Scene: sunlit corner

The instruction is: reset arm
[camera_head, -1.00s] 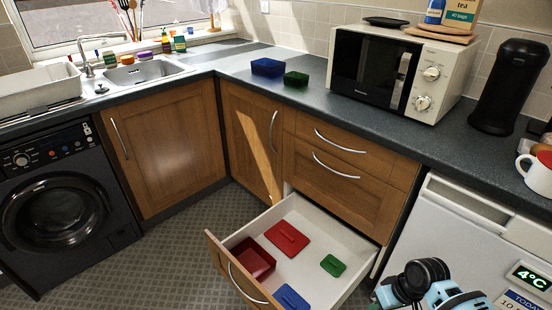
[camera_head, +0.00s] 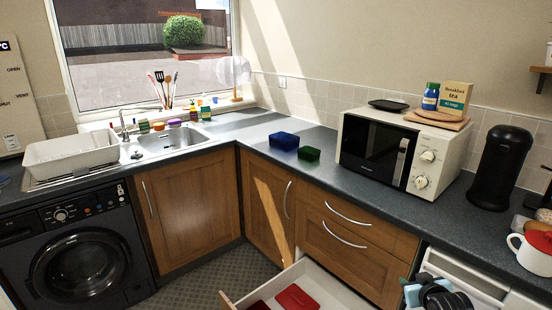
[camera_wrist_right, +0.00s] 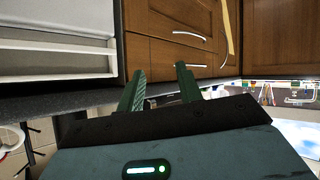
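My right gripper (camera_head: 440,294) shows at the bottom right of the head view, in front of the white appliance and right of the open drawer. In the right wrist view its two dark green fingers (camera_wrist_right: 160,88) stand apart with nothing between them, so it is open and empty. Brown cabinet fronts with metal handles lie beyond the fingertips. My left gripper is in neither view.
An open drawer (camera_head: 340,288) juts out at the bottom, with a red lid (camera_head: 297,298) in it; the frame cuts it off. On the counter (camera_head: 330,170) stand a blue box (camera_head: 284,140), a green box (camera_head: 309,155), a microwave (camera_head: 385,155) and a red-and-white mug (camera_head: 533,252).

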